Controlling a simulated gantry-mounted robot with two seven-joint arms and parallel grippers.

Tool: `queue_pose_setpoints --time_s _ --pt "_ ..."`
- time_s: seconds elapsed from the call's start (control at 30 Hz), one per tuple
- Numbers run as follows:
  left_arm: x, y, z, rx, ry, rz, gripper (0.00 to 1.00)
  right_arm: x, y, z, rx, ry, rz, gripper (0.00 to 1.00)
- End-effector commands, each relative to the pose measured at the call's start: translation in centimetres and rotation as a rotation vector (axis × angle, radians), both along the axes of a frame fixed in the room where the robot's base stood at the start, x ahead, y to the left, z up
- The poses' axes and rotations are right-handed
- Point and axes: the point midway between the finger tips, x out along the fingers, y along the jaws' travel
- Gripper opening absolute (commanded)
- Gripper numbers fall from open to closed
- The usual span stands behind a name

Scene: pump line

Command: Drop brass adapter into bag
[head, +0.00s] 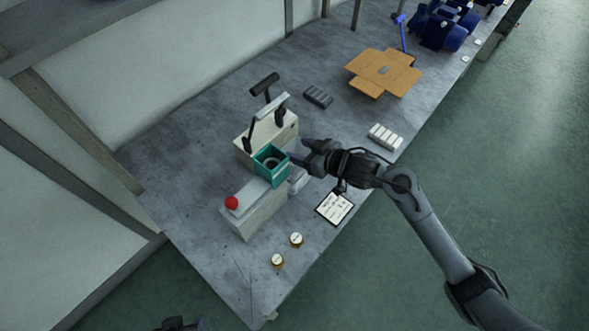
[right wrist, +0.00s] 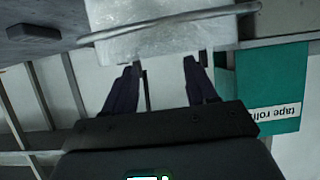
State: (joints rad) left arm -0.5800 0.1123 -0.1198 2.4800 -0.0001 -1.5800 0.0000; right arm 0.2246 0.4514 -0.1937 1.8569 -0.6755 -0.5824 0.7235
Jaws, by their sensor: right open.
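Two small round brass-coloured pieces with pale tops, one (head: 277,260) nearer the front and one (head: 296,239) beside it, stand on the bench; I cannot tell which is the brass adapter. A pale, cloudy sheet-like thing that may be the bag (right wrist: 165,30) fills the top of the right wrist view, with a grey bar along its edge. My right gripper (head: 306,155) is open beside the teal box; in the right wrist view its fingers (right wrist: 164,75) are apart, with nothing seen gripped. A dark part at the bottom edge may be my left gripper (head: 180,324).
A teal tape-roll box (head: 272,171) stands between a pale device (head: 258,210) with a red knob and a beige box (head: 242,145). A label card (head: 334,207) lies near the edge. The bench left of the devices is clear.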

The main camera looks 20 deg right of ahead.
Motion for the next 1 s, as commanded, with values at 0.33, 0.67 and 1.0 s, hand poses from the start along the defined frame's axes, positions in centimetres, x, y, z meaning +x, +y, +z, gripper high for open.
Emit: queue_pose_setpoints --time_s 0.33,0.67,1.0 --pt "0.0 0.0 1.3 0.001 -0.001 -0.002 0.43 -3.1 -1.8 1.8 -0.004 0.0 0.0 0.57" --pt "0.0 0.3 2.4 0.012 -0.001 -0.008 0.43 -7.2 -4.1 4.0 -0.003 0.001 0.0 0.57" --pt "0.0 0.3 2.6 0.012 -0.001 -0.009 0.43 -8.4 -4.8 4.7 0.0 -0.001 0.0 0.57"
